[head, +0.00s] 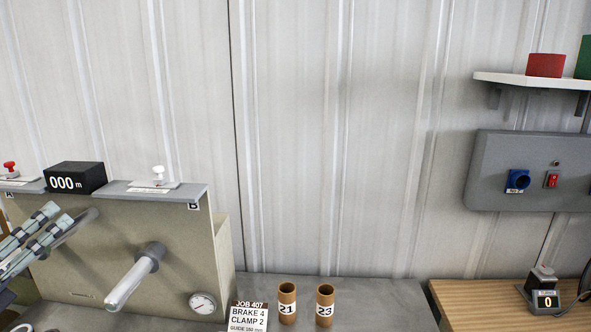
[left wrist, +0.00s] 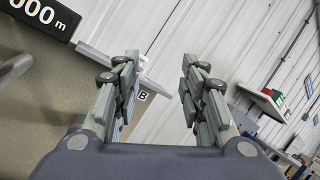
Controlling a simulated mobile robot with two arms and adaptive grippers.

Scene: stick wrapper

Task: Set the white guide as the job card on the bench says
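The job card (head: 247,316) stands at the bench's front, reading JOB 407, BRAKE 4, CLAMP 2 and a GUIDE line in mm whose number is too small to read surely. A small white-knobbed piece (head: 158,175), which may be the white guide, sits on the grey ledge marked B on top of the beige machine. My left gripper (head: 58,215) is at the left, in front of the machine and below the black display. Its fingers stand apart and empty in the left wrist view (left wrist: 158,85). My right gripper is not in view.
The beige machine (head: 110,240) carries a display (head: 76,178) reading 000 m, a red knob (head: 9,166), a projecting metal bar (head: 133,278) and a dial (head: 202,303). Brown tubes 21 (head: 287,304) and 23 (head: 325,305) stand on the bench. A wooden table (head: 490,300) is right.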

